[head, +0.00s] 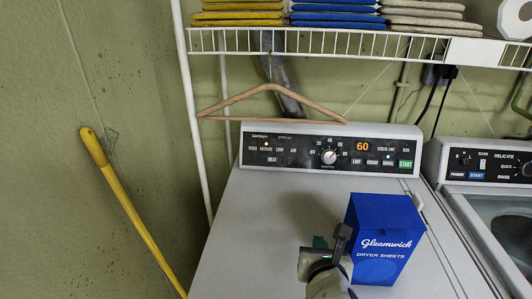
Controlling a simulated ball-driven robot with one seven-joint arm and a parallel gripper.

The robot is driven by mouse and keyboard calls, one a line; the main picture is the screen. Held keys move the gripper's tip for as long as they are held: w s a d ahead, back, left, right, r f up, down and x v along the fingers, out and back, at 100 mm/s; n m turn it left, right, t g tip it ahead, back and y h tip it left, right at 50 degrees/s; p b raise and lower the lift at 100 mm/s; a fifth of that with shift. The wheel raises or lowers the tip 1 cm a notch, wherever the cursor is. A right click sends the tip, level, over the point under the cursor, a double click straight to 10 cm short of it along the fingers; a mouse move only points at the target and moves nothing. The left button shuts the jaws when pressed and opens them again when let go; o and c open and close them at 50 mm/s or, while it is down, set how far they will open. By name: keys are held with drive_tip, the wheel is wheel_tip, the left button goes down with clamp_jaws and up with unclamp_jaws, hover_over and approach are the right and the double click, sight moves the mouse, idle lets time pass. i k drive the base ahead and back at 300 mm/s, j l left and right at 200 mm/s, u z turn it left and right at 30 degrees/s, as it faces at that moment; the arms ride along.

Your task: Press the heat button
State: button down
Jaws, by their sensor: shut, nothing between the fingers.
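The dryer (225,235) has a black control panel (300,146) along its back, with a knob (328,156), lit indicators and a display reading 60. The heat button (272,159), small and labelled HEAT, sits in the lower left part of the panel, below a row of other labels. It is unobstructed. My gripper (343,231) is over the dryer top, to the right of and nearer than the heat button, apart from the panel. It is shut and empty.
A blue box of dryer sheets (385,235) stands on the dryer right beside my gripper. A wooden hanger (270,88) hangs from the white wire shelf (330,42) above the panel. A washer (490,190) is at right. The dryer top's left side is clear.

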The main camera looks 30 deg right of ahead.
sight(269, 158)
drive_tip(key=i+l, duration=0.1)
drive_tip(key=i, duration=0.4)
drive_tip(key=i+l, duration=0.1)
drive_tip(key=i, duration=0.4)
